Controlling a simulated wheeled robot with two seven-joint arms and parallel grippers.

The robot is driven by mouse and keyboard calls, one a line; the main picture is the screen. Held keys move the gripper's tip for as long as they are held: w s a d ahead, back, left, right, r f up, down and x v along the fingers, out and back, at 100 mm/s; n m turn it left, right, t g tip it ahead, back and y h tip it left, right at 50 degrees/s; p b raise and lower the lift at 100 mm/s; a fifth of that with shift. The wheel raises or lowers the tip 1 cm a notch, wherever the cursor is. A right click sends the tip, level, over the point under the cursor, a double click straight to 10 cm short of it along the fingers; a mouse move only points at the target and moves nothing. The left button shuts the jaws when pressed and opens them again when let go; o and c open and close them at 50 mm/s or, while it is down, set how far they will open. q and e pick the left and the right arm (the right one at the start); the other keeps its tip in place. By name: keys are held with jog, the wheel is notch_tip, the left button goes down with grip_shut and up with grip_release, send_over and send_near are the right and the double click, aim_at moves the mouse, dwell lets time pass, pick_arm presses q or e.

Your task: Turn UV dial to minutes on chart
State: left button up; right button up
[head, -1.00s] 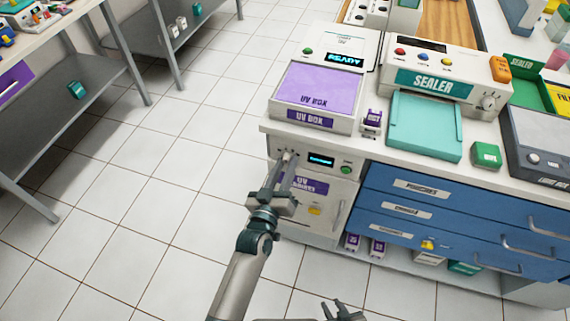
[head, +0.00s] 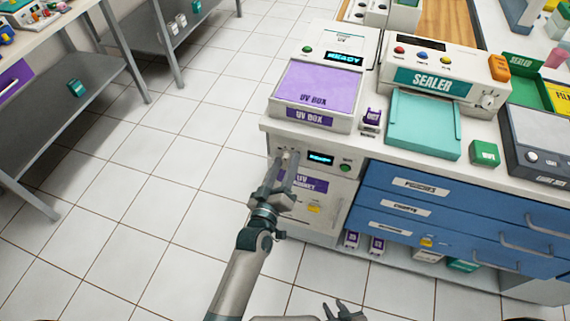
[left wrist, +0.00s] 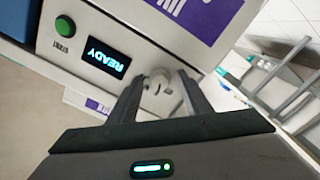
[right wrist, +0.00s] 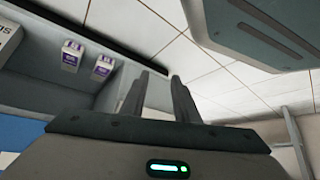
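The UV cabinet (head: 322,215) is a white unit under the left end of the counter, with a lit display (head: 320,159) and a green button (head: 345,168). In the left wrist view the display reads READY (left wrist: 105,59), upside down. The pale round dial (left wrist: 160,82) sits beside it, between the fingertips of my left gripper (left wrist: 161,82). These fingers are open around the dial, with small gaps seeming to show on both sides. In the head view my left gripper (head: 281,163) largely hides the dial. My right gripper (head: 342,308) is open and empty, low in front. I cannot identify a chart.
The purple-topped UV box (head: 318,88) and teal sealer (head: 432,84) stand on the counter above. Blue drawers (head: 440,215) with protruding handles lie right of the cabinet. The tiled floor at left is clear up to the grey shelves (head: 70,110).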

pick_arm(q)
jog(key=shift+s, duration=0.1)
jog(key=shift+s+a+f, duration=0.1)
jog(key=shift+s+a, duration=0.1)
jog(key=shift+s, duration=0.25)
jog(key=b+v, duration=0.2)
jog(key=v, duration=1.4)
pick_arm(e)
jog(key=shift+w+d+f+g, duration=0.15)
jog(key=shift+d+f+g, duration=0.35)
pick_arm(q)
jog(key=shift+s, duration=0.15)
notch_tip(320, 180, down, 14)
jog(key=a+m+g, duration=0.1)
jog(key=m+g, duration=0.1)
jog(key=g, duration=0.1)
jog(key=s+a+f+m+g+y, duration=0.1)
jog(key=s+a+f, duration=0.3)
jog(key=f, duration=0.5)
jog(key=s+a+f+m+g+y, duration=0.1)
jog(key=s+a+f+m+g, duration=0.1)
jog(key=f, duration=0.7)
jog(key=s+a+f+m+g+y, duration=0.1)
jog(key=s+a+f+g, duration=0.3)
jog(key=s+f, duration=0.4)
jog(key=shift+a+f+m+g+y, duration=0.4)
jog(key=shift+a+f+y, duration=0.1)
jog(key=shift+a+f, duration=0.45)
